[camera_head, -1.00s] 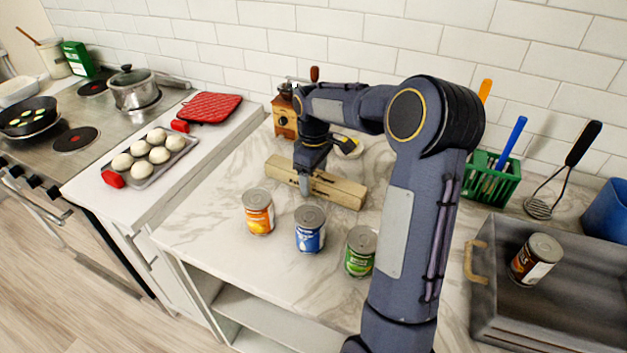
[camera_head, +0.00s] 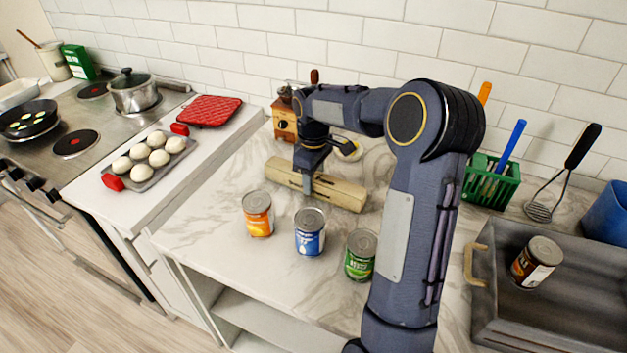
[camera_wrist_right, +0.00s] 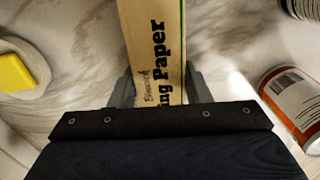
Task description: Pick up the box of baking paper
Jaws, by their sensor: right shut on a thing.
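The box of baking paper (camera_head: 340,192) is a long tan carton lying on the marble counter, behind the row of cans. In the right wrist view its printed top (camera_wrist_right: 158,50) runs up between the two fingers. My right gripper (camera_head: 307,190) reaches down over the box near its middle. Its fingers (camera_wrist_right: 158,88) are shut on the box, one on each long side. The box appears to rest on the counter; I cannot tell any gap beneath it. My left gripper is not in view.
Orange (camera_head: 258,214), blue (camera_head: 309,232) and green (camera_head: 360,256) cans stand in front of the box. A wooden grinder (camera_head: 285,118) stands behind. A grey tray (camera_head: 500,310) holding a can lies right, near a green utensil basket (camera_head: 490,185). A baking sheet of buns is left.

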